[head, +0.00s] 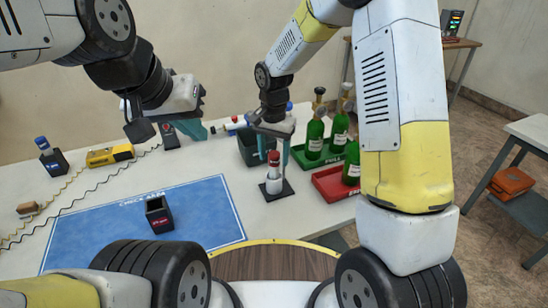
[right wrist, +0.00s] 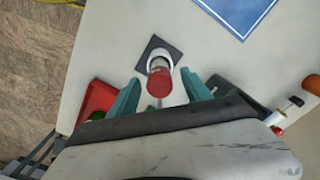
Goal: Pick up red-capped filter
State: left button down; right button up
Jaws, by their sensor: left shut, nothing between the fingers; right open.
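The red-capped filter (head: 274,166) stands upright in a white holder on a dark square base (head: 285,193) near the table's front edge. In the right wrist view its red cap (right wrist: 160,84) lies between the two teal fingers. My right gripper (head: 272,148) is open and pointed down, with its fingers on either side of the filter's upper part; it also shows in the right wrist view (right wrist: 162,90). Gaps show between cap and fingers there. My left gripper (head: 198,133) is shut and empty, over the back of the table to the left of the filter.
A dark bin (head: 247,150) stands behind the filter. Green bottles (head: 315,138) stand in trays to the right, including a red tray (head: 331,185). A blue mat (head: 100,225) carries a small black box (head: 158,215). A blue-capped piece (head: 42,144) stands far left.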

notch_tip(320, 180, down, 2)
jog(key=shift+f, duration=0.15)
grip_shut()
dwell(0.4)
